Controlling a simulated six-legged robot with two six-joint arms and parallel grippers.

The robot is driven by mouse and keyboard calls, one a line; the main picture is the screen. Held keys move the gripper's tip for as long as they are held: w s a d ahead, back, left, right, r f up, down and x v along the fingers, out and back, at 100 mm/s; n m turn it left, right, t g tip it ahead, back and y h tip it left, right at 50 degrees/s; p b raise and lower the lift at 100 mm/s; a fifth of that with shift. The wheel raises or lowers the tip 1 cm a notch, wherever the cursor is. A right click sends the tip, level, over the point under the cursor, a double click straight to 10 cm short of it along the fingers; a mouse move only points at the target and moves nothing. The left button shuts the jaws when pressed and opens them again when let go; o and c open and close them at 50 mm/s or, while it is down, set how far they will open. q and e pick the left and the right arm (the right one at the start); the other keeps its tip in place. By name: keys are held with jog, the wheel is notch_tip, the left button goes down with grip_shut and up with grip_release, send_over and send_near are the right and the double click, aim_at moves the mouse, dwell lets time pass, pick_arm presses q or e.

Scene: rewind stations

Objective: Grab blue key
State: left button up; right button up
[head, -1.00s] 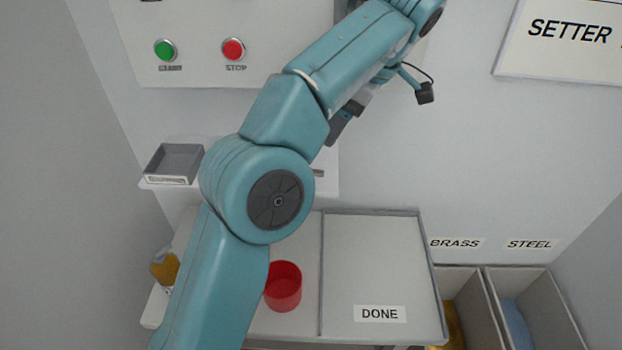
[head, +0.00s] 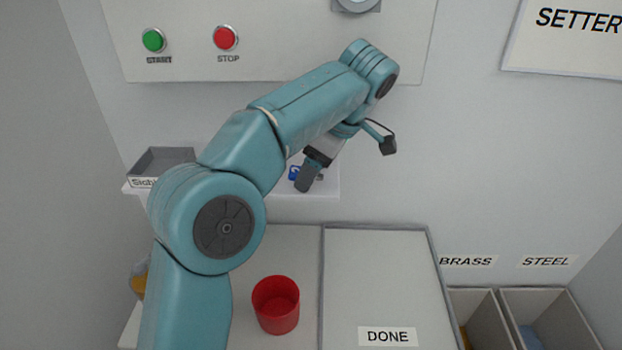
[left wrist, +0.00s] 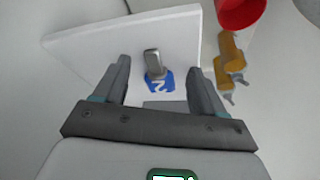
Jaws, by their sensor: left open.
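The blue key (head: 293,172) lies on a white shelf (head: 322,187) on the back wall, mostly hidden by my left gripper in the head view. In the left wrist view the key (left wrist: 160,84) shows a blue head with a white "2" and a grey metal part pointing away from me. My left gripper (head: 308,182) is at the shelf. In the left wrist view its jaws (left wrist: 157,76) are open, with one finger on each side of the key and nothing held. My right gripper is not in view.
Below the shelf stand a red cup (head: 276,305) and a tray marked DONE (head: 375,270). BRASS (head: 476,305) and STEEL (head: 548,315) bins are at right. A grey tray (head: 160,160) sits on the shelf's left. A yellow-brown object (left wrist: 229,58) lies near the cup.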

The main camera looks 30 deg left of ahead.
pick_arm(q)
jog(key=c, duration=1.1)
jog(key=shift+r, duration=0.1)
jog(key=shift+c, duration=0.2)
